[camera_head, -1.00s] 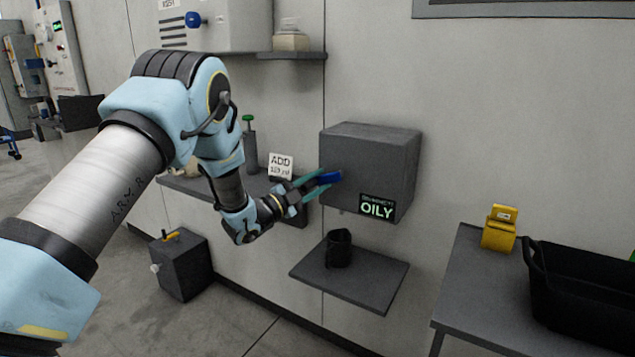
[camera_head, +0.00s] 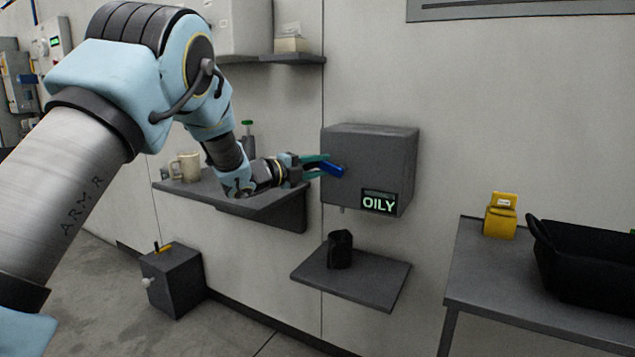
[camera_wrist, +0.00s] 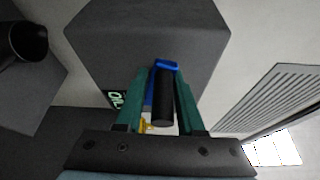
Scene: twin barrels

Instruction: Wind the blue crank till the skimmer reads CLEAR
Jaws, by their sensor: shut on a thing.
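The skimmer is a dark grey box (camera_head: 365,165) on the wall, and its lit display (camera_head: 379,202) reads OILY in green. The blue crank (camera_head: 333,170) is on its left side. My gripper (camera_head: 317,166) reaches it from the left. In the wrist view, my gripper's green fingers (camera_wrist: 163,95) are on both sides of the crank's black grip (camera_wrist: 164,100), shut on it. The crank's blue arm (camera_wrist: 166,66) shows beyond the grip, against the grey box. The display (camera_wrist: 115,99) is partly hidden behind a finger.
A shelf (camera_head: 370,285) below the box holds a black cup (camera_head: 340,249). A shelf at left holds a mug (camera_head: 186,167). At right, a table (camera_head: 470,265) holds a yellow object (camera_head: 500,216) and a black bin (camera_head: 590,265).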

